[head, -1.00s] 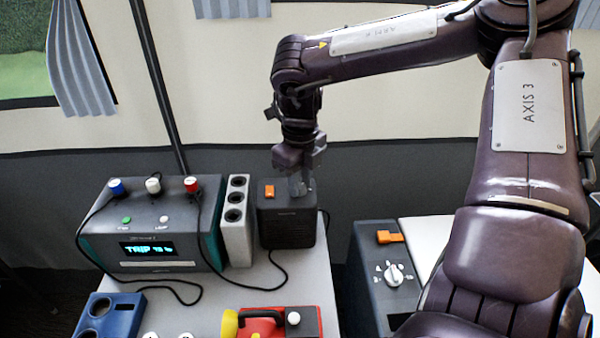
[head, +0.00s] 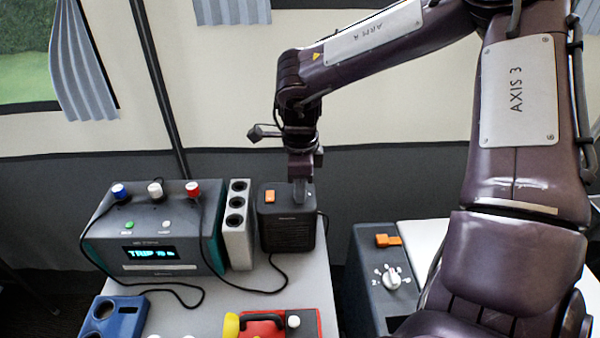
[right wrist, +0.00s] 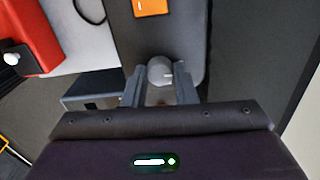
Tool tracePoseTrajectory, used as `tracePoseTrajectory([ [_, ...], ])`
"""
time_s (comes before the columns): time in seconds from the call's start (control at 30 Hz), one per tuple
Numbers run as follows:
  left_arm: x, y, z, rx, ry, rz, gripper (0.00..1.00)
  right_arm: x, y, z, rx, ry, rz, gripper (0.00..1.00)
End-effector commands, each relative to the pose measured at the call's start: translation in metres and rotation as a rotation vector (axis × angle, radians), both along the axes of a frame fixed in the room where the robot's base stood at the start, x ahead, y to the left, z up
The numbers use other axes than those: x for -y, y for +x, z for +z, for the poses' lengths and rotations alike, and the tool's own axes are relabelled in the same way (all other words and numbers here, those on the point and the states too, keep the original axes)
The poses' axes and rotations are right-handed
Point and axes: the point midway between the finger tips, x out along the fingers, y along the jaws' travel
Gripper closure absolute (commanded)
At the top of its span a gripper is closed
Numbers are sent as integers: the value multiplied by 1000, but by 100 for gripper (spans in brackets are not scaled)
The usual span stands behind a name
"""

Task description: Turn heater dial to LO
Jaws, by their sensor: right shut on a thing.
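The heater (head: 287,232) is a dark box with a grille on its front and an orange switch (head: 270,196) on top. In the right wrist view its dark top (right wrist: 190,35) fills the upper middle. The heater dial (right wrist: 160,68) is a round grey knob with a pale pointer line toward the right of that view. My right gripper (head: 300,192) points down at the heater's top and is shut on the dial, one finger on each side. The fingers hide the dial in the head view. No LO mark is readable. My left gripper is not in view.
A teal and grey unit (head: 160,228) with cables stands left of the heater, beside a grey holder with holes (head: 237,250). A second dark unit with a white knob (head: 391,279) stands to the right. A red case (head: 262,326) lies in front.

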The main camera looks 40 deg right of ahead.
Motion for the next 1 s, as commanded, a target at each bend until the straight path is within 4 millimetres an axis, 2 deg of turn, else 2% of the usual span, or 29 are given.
tracePoseTrajectory([
  [0.6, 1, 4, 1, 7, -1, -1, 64, 0, 0, 0, 1, -1, 45, 98],
  [0.63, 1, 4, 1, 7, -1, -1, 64, 0, 0, 0, 1, -1, 45, 74],
  [0.8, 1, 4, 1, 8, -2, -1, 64, 0, 0, 0, 1, -1, 44, 52],
  [1.0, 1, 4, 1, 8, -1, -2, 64, 0, 0, 0, 0, 0, 44, 52],
])
